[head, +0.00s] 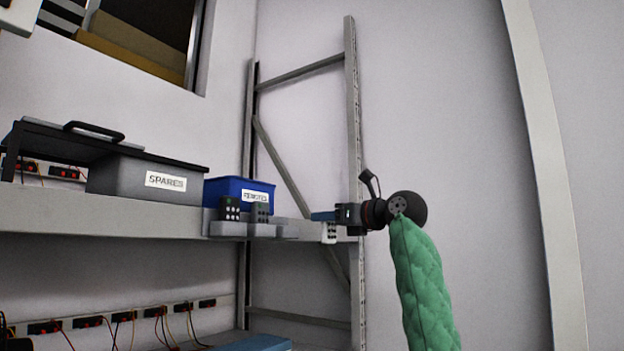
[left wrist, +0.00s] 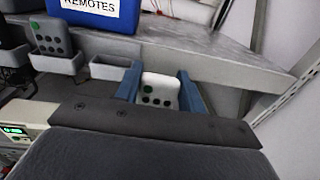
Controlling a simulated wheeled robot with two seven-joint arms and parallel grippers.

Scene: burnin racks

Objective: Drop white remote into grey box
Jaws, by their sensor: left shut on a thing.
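The grey box (head: 118,178), labelled SPARES, stands on the shelf to the left, apart from the gripper. A black lid-like panel with a handle (head: 95,131) lies over it, so its inside is hidden. My right gripper does not show.
A blue box (head: 222,187) labelled REMOTES stands between the grey box and my gripper. Dark remotes (head: 229,209) stand in small grey holders on the shelf's front edge (head: 100,218). A metal rack post (head: 353,120) rises behind my gripper. Wired sockets line the wall.

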